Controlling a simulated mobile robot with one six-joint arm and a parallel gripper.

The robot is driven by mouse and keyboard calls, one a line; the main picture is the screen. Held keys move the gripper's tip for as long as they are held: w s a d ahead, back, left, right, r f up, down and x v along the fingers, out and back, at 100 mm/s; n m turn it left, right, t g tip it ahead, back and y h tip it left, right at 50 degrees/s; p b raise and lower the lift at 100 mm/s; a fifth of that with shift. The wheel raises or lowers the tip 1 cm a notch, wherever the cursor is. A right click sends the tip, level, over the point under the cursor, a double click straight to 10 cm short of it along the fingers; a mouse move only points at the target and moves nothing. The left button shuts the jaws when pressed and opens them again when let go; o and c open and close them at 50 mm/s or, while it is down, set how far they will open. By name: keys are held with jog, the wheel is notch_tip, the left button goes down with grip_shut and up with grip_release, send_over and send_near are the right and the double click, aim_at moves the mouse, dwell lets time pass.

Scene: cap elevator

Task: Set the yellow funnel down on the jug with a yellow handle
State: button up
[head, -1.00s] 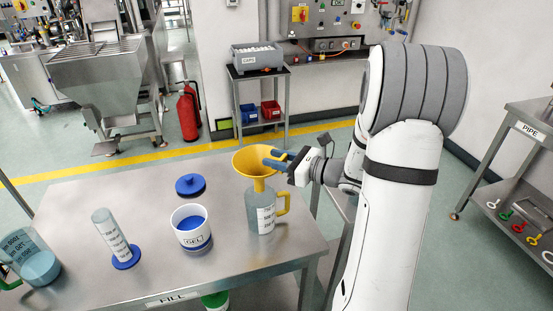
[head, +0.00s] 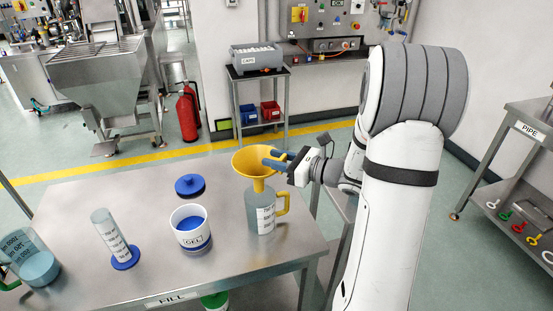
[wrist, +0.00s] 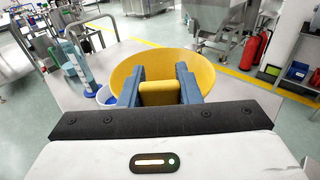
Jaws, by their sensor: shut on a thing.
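The yellow funnel (head: 258,163) is at the jug with a yellow handle (head: 258,212), its spout down at the jug's mouth. The head view does not show clearly whether its weight rests on the jug. The jug stands upright on the steel table, its handle to the right. My gripper (head: 276,161) is shut on the right side of the funnel's rim. In the wrist view the blue fingers (wrist: 160,88) close on a yellow block at the near side of the funnel bowl (wrist: 205,72). The jug is hidden there.
On the steel table (head: 100,200) labelled FILL stand a white GEL tub (head: 191,240), a blue lid (head: 190,186), a measuring cylinder (head: 112,236) with a blue base and a jug with a green handle (head: 36,265). A PIPE table (head: 528,130) is at right.

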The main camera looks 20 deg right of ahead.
jog(key=shift+f+b, duration=1.7)
jog(key=shift+f, duration=0.4)
dwell(0.3)
jog(key=shift+f+b, duration=1.65)
jog(key=shift+f, duration=0.4)
jog(key=shift+f+b, duration=0.35)
jog(key=shift+f, duration=0.05)
jog(key=o, duration=1.2)
jog(key=shift+d, duration=0.1)
jog(key=p+v, duration=0.1)
jog(key=v, duration=0.6)
jog(key=shift+s, duration=0.1)
